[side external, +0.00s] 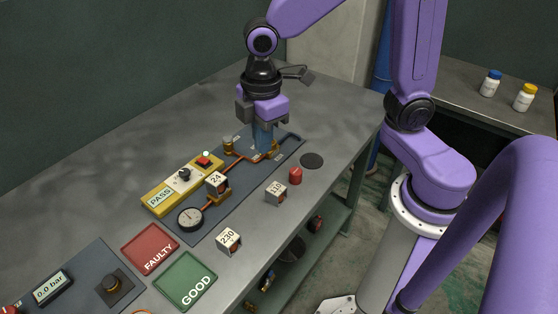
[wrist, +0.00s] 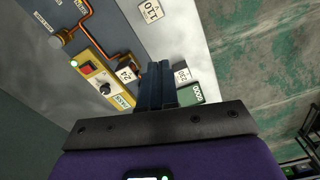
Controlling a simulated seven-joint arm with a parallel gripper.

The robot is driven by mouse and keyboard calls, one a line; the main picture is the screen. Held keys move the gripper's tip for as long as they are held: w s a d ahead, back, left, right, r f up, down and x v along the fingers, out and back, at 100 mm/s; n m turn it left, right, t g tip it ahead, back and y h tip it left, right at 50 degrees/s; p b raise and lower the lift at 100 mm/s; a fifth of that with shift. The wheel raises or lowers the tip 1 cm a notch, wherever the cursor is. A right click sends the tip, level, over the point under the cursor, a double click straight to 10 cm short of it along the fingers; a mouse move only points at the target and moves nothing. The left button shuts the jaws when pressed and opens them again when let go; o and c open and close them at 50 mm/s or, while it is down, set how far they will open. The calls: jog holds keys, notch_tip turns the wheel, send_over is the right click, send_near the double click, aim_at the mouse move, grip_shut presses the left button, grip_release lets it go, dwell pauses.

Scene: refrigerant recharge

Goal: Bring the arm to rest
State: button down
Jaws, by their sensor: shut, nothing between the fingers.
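My gripper (side external: 263,150) is over the far end of the grey board (side external: 285,152), pointing down with its blue fingers together and nothing held. In the side view the fingertips are close to the copper pipe there; I cannot tell whether they touch. In the wrist view the closed fingers (wrist: 157,82) are in the middle. The 24 block (side external: 217,184) sits in a brass holder on the board. The 110 block (side external: 276,191) and 230 block (side external: 229,240) stand on the bench.
A yellow panel (side external: 159,199) reading PASS has a red button and a lit green lamp. A gauge (side external: 190,219) is beside it. The red FAULTY pad (side external: 150,246), green GOOD pad (side external: 186,280) and a red cylinder (side external: 295,176) are on the bench. The far left bench is clear.

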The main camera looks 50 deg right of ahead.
jog(key=s+d+m, duration=0.1)
jog(key=s+d, duration=0.3)
jog(key=s, duration=0.3)
jog(key=s+d+m, duration=0.1)
jog(key=s+d, duration=0.3)
jog(key=s, duration=0.4)
jog(key=shift+s, duration=0.25)
jog(key=shift+d+r, duration=0.1)
